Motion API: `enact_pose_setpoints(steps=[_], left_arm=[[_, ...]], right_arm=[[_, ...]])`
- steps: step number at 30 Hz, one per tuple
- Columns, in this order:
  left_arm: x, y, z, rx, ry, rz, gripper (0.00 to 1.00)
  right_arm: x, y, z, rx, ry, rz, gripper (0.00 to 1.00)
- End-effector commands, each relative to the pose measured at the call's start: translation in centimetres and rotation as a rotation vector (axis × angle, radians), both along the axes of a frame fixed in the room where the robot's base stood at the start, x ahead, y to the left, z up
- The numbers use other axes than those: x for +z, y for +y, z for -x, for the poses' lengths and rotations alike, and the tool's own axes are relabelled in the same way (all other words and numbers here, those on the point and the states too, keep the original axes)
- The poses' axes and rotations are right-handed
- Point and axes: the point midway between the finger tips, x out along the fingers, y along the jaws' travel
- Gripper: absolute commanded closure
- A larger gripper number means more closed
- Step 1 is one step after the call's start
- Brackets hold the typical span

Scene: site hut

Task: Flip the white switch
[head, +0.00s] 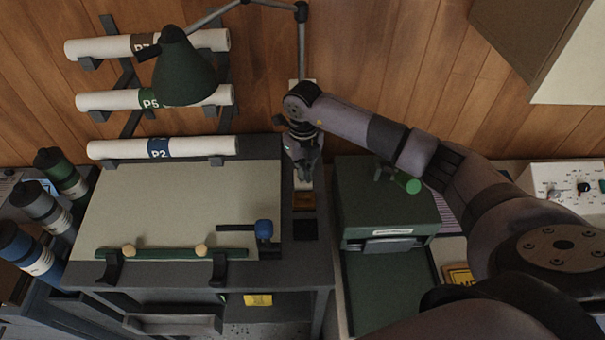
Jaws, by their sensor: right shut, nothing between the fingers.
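My right gripper (303,172) is shut and empty, at the end of my arm that reaches in from the right. It points down over the narrow dark strip between the drawing board and the green metal box. A pale upright piece (301,92) shows just behind and above the gripper, against the wooden wall; most of it is hidden by my wrist. I cannot tell whether it is the white switch's plate. No switch lever shows clearly, and I cannot tell whether the fingers touch anything. My left gripper is not in view.
A drawing board (180,205) lies left of the gripper, with a green lamp (185,75) and paper rolls (160,148) above it. A green metal box (385,200) stands close on the right. A white panel with knobs (568,188) is at far right.

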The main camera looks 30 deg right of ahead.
Motion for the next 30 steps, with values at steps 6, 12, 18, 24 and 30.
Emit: enact_pose_setpoints(steps=[6,12,18,24,30], left_arm=[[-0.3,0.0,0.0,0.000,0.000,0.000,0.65],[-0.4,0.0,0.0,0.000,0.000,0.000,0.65],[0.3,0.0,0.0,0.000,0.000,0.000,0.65],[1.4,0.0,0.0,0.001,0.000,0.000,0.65],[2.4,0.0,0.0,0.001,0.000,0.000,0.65]], right_arm=[[-0.4,0.0,0.0,0.000,0.000,0.000,1.00],[-0.6,0.0,0.1,0.000,0.002,0.001,1.00],[0.3,0.0,0.1,0.000,0.003,0.001,1.00],[2.0,0.0,0.0,0.001,0.000,0.001,1.00],[3.7,0.0,0.0,0.001,0.000,0.001,1.00]])
